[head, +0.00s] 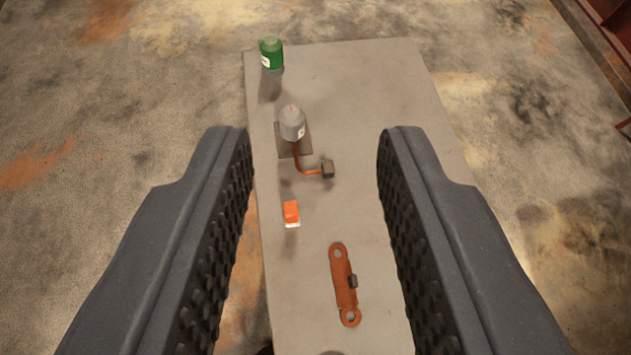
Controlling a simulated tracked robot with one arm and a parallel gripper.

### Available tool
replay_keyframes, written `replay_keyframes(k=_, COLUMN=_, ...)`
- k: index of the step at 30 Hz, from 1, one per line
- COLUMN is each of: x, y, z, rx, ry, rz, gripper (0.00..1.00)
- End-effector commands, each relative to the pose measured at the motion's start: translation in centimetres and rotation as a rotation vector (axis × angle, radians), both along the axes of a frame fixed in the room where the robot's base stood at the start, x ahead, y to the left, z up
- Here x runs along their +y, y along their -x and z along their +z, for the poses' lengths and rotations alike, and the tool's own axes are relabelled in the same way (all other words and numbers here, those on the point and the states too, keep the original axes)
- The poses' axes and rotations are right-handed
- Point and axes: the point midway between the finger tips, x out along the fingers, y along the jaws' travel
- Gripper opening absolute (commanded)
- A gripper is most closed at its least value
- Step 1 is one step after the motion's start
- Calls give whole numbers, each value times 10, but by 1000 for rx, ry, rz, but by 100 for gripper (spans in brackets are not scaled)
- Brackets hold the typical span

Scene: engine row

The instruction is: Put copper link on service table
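A copper-coloured link (342,290), a flat bar with a ring at each end and a small dark block at its side, lies on a grey table top (385,90). It is near the bottom of the head view, right of centre. My gripper (315,140) is open, its two dark, studded fingers wide apart on either side of the view. Nothing is held between them. The link shows in the gap between the fingers, lower in the picture than the tips, and appears clear of both. I cannot tell whether this grey top is the service table.
A green bottle (271,54) stands at the table's far left corner. A grey canister (292,122) stands on a dark square pad, with an orange cable to a small brown block (328,169). A small orange-and-white object (291,213) lies nearer. The table's far right is clear.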

Motion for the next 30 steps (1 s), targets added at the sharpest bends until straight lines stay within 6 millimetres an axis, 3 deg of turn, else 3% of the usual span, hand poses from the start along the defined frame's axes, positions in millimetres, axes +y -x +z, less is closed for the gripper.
replay_keyframes(k=1, x=5, y=14, z=24, rx=-64, ry=-8, rz=-3, gripper=32)
replay_keyframes(k=3, x=12, y=28, z=48, rx=-133, ry=-20, rz=-8, gripper=32)
replay_keyframes(k=6, x=17, y=43, z=74, rx=-207, ry=-34, rz=-11, gripper=32)
replay_keyframes(k=9, x=20, y=51, z=86, rx=-242, ry=-42, rz=-13, gripper=32)
replay_keyframes(k=30, x=20, y=52, z=87, rx=-250, ry=-44, rz=-13, gripper=32)
